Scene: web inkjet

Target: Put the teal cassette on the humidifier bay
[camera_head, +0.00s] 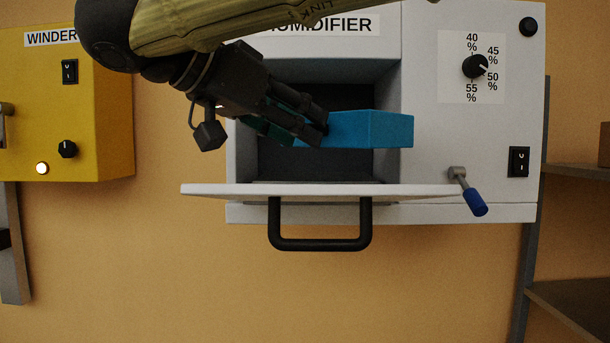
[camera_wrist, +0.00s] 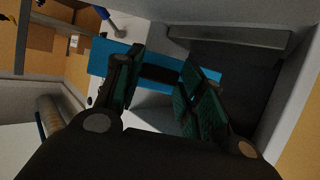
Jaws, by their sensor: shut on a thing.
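The teal cassette, a blue-teal block (camera_head: 370,129), is held by my gripper (camera_head: 315,133) in front of the humidifier's open bay. In the wrist view the cassette (camera_wrist: 105,62) lies across between the two fingers of my gripper (camera_wrist: 160,85), which are shut on it. The humidifier bay (camera_head: 285,72) is a dark recess in the white humidifier (camera_head: 425,20). Its door (camera_head: 230,190) is folded down flat, with a black handle (camera_head: 320,244) below. The cassette appears above the door; how far inside the bay it is I cannot tell. My arm hides part of the bay.
The humidifier carries a dial (camera_head: 475,66), a rocker switch (camera_head: 519,161) and a blue-tipped lever (camera_head: 473,196) beside the door. A yellow winder (camera_head: 110,120) stands to the left. Shelves (camera_head: 575,310) are at the right. The wall below the humidifier is clear.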

